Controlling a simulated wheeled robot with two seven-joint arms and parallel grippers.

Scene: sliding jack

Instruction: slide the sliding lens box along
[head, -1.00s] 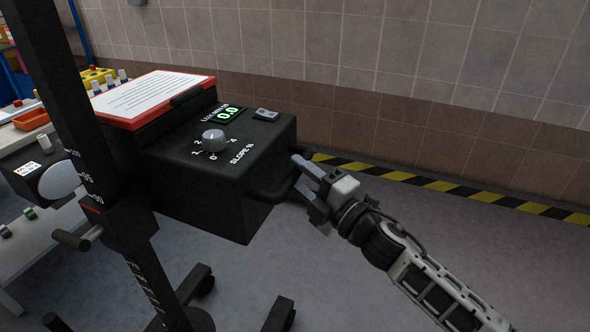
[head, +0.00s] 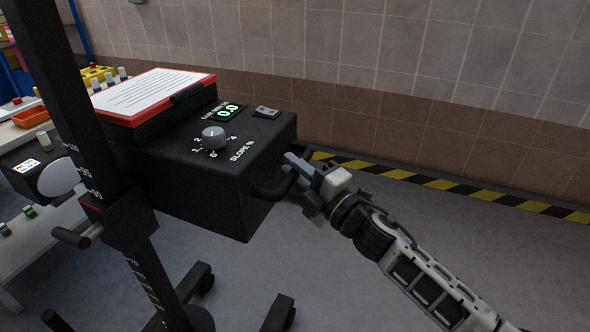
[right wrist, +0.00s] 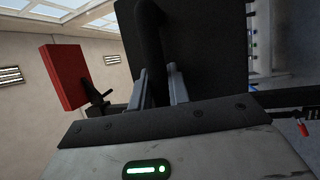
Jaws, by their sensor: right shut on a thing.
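The sliding lens box is a black box (head: 190,185) on an upright black column (head: 62,95) with a printed scale. A collar (head: 130,215) sits on the column beside it. The box carries a grey slope knob (head: 213,137), a green display reading 0.0 and a black handle (head: 268,192) on its right end. My right gripper (head: 298,168) is shut on this handle. In the right wrist view my two fingers (right wrist: 160,88) stand on either side of the dark handle bar (right wrist: 150,40), with the box behind. My left gripper is out of view.
A red-edged board with a white sheet (head: 150,95) lies on top of the box. A workbench with small parts stands at the left. Wheeled black feet (head: 200,285) show on the floor below. A tiled wall and striped floor tape (head: 430,183) lie behind; the floor at right is clear.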

